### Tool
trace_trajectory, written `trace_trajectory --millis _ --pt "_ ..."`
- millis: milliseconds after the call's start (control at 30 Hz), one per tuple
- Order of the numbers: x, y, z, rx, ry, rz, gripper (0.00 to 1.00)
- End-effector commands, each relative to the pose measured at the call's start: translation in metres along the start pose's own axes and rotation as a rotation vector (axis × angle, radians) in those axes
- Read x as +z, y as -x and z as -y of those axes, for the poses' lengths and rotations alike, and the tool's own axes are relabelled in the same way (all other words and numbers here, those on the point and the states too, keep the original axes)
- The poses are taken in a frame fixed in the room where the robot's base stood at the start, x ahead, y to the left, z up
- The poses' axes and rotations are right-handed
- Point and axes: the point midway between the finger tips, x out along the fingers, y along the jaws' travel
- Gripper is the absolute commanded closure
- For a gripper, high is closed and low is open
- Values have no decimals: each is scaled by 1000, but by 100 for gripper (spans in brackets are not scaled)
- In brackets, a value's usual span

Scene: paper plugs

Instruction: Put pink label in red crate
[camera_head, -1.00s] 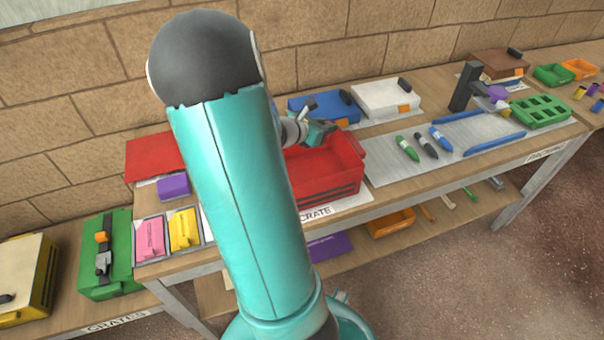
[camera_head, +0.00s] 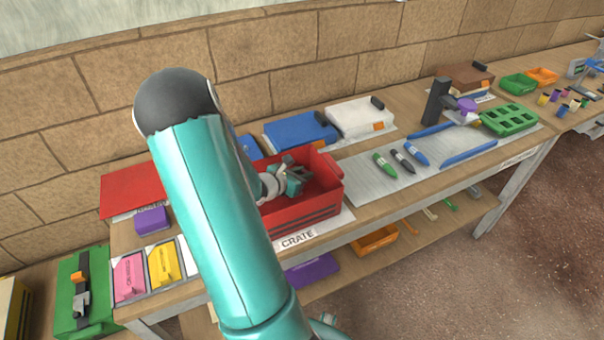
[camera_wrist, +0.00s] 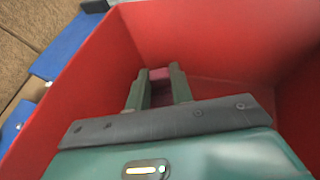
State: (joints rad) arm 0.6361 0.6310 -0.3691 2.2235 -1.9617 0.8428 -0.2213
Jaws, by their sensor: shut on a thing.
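The red crate (camera_head: 318,211) stands open on the table, behind a white strip marked CRATE. My gripper (camera_head: 297,182) is down inside the crate. In the wrist view the gripper (camera_wrist: 158,84) is shut on a small pink piece, the pink label (camera_wrist: 160,73), low between the red walls (camera_wrist: 95,80). Only a small part of the label shows, and I cannot tell whether it touches the crate floor. In the head view the held label is hidden. A pink pad (camera_head: 130,277) lies in a tray slot at the table's left front.
A yellow pad (camera_head: 163,265) lies beside the pink pad. A purple block (camera_head: 151,219) and a red panel (camera_head: 130,190) are left of my arm. Blue (camera_head: 300,130) and white (camera_head: 360,117) cases stand behind the crate. Markers (camera_head: 403,160) lie to the right.

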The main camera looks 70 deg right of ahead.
Motion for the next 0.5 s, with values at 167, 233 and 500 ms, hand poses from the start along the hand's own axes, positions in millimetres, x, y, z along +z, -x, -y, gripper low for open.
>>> trace_trajectory --millis 167,233,500 --pt "-3 -2 0 0 0 0 99" --pt "-5 -2 0 0 1 0 99" --pt "-11 -5 -1 1 1 0 99"
